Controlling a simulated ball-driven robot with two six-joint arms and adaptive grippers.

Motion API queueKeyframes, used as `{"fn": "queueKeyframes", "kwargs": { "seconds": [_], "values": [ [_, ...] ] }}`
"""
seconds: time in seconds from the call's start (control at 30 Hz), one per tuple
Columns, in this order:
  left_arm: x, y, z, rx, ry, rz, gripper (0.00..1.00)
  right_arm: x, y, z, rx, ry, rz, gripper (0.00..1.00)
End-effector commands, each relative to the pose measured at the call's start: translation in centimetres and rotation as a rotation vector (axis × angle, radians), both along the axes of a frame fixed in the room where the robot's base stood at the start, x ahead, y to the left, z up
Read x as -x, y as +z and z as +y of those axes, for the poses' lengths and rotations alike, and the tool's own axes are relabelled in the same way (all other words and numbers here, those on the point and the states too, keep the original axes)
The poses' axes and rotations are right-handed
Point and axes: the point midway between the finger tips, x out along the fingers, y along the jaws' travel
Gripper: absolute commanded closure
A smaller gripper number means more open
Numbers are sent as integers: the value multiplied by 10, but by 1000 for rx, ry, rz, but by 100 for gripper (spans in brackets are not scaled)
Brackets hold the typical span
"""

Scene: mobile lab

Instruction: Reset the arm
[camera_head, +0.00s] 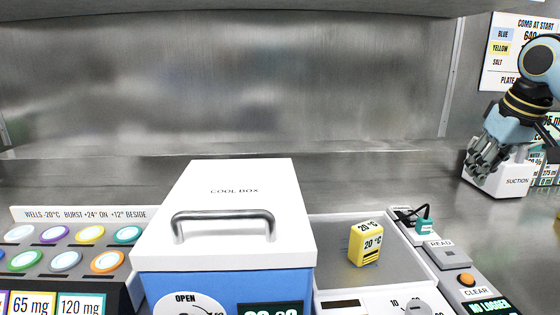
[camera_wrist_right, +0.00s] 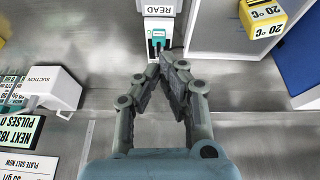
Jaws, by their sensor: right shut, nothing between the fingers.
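My right gripper (camera_head: 484,152) is at the right of the head view, above the counter and in front of the white suction box (camera_head: 497,181) in the picture. It also shows in the right wrist view (camera_wrist_right: 167,62), where its fingers are shut with nothing between them. In that view the fingertips lie just below the reader with the READ label (camera_wrist_right: 159,12) and its teal plug (camera_wrist_right: 158,33), apart from any object as far as I can see. My left gripper is in neither view.
A white and blue cool box (camera_head: 225,215) with a closed lid stands in the middle. Right of it, a grey tray (camera_head: 330,232) holds a yellow 20 °C block (camera_head: 366,243). A rack of coloured caps (camera_head: 66,262) is at the left. The counter behind is clear.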

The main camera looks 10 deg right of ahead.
Motion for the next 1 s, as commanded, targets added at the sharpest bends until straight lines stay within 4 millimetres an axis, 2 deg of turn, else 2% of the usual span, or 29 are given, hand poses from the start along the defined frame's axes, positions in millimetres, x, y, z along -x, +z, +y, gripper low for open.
{"fn": "queueKeyframes", "kwargs": {
  "seconds": [0.13,0.27,0.37,0.47,0.6,0.8,1.0],
  "values": [
    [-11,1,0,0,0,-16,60,13,-30,21,15,35,19,100],
    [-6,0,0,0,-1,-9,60,31,-62,46,29,74,33,100],
    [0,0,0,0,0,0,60,53,-91,69,41,107,47,100],
    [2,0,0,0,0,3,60,84,-122,98,45,143,58,100],
    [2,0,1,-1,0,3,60,141,-157,139,49,177,66,100],
    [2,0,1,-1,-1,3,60,206,-175,171,52,179,69,100],
    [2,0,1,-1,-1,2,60,255,-176,187,58,156,74,100]
  ]
}}
